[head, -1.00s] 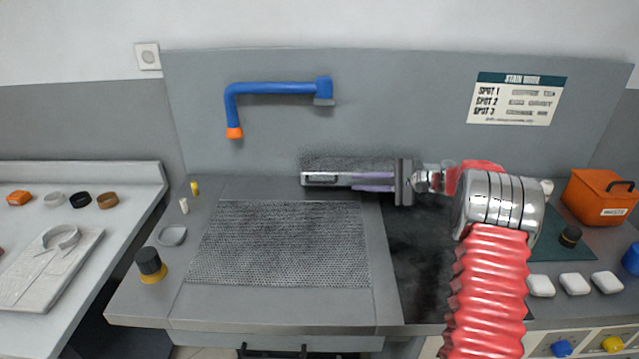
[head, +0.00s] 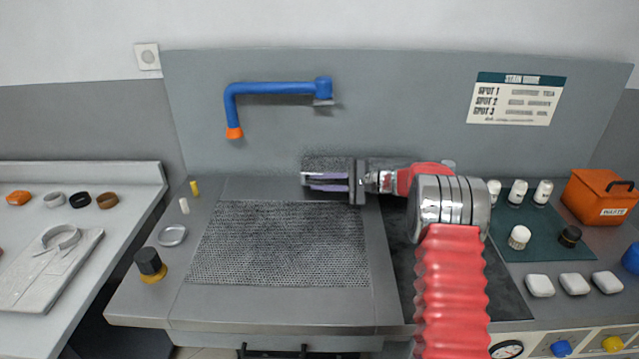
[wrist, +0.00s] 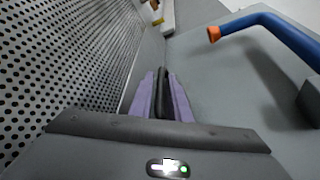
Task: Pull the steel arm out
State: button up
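The perforated plate (head: 280,245) lies in front of the bar and is clear. A blue pipe with an orange tip (head: 275,88) hangs on the panel above. White bottles (head: 517,192) and an orange waste box (head: 598,198) stand to the right. A dark knob (head: 149,262) stands front left.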

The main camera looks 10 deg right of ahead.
jog(key=shift+c, duration=0.3)
grip_shut()
jog(key=shift+a+f, duration=0.1)
jog(key=shift+a, duration=0.05)
